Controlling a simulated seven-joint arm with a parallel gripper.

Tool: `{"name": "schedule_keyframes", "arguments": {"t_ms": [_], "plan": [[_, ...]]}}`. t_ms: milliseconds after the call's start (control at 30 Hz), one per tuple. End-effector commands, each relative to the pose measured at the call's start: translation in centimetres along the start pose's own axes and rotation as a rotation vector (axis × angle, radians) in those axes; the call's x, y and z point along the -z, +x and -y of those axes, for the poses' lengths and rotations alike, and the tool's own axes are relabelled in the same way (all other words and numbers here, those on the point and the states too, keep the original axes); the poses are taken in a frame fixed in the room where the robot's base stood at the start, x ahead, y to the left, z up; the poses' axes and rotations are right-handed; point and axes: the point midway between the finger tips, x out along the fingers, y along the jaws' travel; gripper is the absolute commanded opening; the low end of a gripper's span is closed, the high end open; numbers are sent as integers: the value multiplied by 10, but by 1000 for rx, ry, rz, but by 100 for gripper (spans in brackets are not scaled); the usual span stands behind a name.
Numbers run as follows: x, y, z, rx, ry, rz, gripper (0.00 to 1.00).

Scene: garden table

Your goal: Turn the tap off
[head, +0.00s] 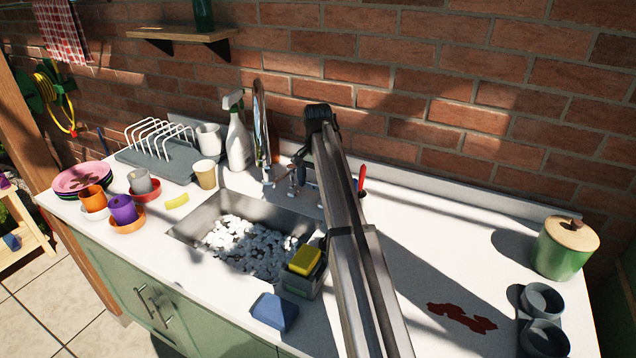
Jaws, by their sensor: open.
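The tap (261,125) stands at the back edge of the sink (190,222), a tall shiny upright piece with small metal fittings near its base. White foam fills much of the basin. I cannot make out a running stream or the handle's position. My arm reaches up from the bottom of the view and bends down behind the sink's right side. My gripper (297,180) is open, small and partly hidden, just right of the tap's base. Whether it touches any tap part is unclear.
A grey caddy with a yellow sponge (304,261) sits at the sink's right front, by a blue cloth (275,312). A spray bottle (239,140) and beige cup (204,174) stand left of the tap. A red upright piece (361,180) shows right of my arm.

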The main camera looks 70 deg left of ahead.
Motion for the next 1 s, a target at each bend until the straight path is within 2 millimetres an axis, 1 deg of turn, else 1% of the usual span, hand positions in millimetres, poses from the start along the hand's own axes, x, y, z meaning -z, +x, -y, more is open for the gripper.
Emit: {"name": "schedule_keyframes", "arguments": {"t_ms": [167,267,500,700,900,1000], "plan": [[0,-12,0,0,0,0,100],[1,-27,1,1,0,-1,100],[1,-75,1,1,0,-2,100],[1,-110,1,1,0,-1,100],[1,-131,0,1,0,-1,100],[0,-136,0,0,0,-1,100]]}}
